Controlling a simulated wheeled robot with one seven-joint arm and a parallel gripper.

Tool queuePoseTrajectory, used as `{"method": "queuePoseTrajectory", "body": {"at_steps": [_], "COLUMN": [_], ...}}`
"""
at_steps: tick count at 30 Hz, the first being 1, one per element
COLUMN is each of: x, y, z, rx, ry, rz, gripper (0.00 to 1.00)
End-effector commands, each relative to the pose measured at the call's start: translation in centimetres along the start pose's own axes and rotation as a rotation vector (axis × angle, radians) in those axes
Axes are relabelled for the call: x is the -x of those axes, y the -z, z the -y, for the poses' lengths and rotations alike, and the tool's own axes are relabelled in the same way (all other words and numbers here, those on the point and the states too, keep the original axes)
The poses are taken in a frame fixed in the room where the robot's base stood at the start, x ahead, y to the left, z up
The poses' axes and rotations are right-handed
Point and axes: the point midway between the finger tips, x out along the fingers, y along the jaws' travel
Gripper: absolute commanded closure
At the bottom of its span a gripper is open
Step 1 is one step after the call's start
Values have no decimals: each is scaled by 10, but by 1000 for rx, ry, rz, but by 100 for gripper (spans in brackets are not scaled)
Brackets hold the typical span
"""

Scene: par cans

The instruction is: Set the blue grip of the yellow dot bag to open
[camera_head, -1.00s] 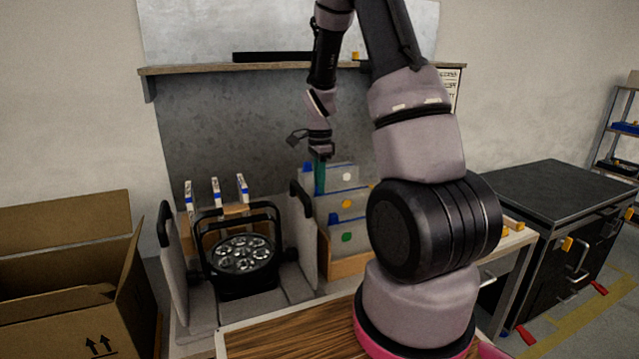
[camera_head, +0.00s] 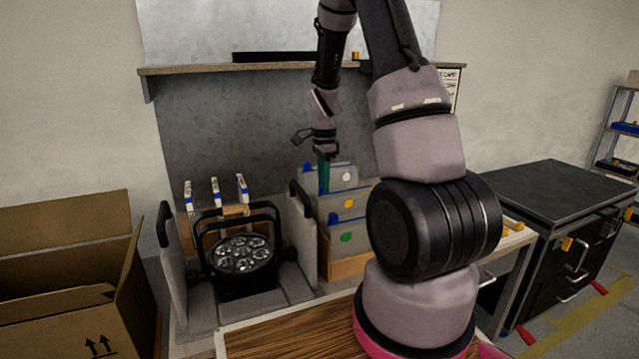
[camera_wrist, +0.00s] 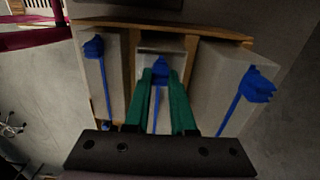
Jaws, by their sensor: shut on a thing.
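The yellow dot bag (camera_head: 354,196) is the middle of three grey bags standing in a wooden rack (camera_head: 345,268) in the head view. My gripper (camera_head: 323,187) reaches down from above at the left end of the bags. In the wrist view my gripper (camera_wrist: 162,82) has its green fingers on either side of the blue grip (camera_wrist: 160,70) on the middle bag, shut on it. The fingers hide part of the grip and the bag top, so I cannot tell its exact setting.
The white dot bag (camera_head: 344,173) stands behind and the green dot bag (camera_head: 350,232) in front, close to the fingers. A black par can (camera_head: 243,258) sits left of the rack. An open cardboard box (camera_head: 70,270) is at far left. A shelf (camera_head: 200,69) runs above.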

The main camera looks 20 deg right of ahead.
Motion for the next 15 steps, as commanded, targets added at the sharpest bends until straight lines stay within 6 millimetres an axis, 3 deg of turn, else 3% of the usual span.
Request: {"method": "queuePoseTrajectory", "body": {"at_steps": [15], "x": [0], "y": [113], "z": [0], "rx": [-4], "ry": [0], "rz": [-2], "gripper": [100]}}
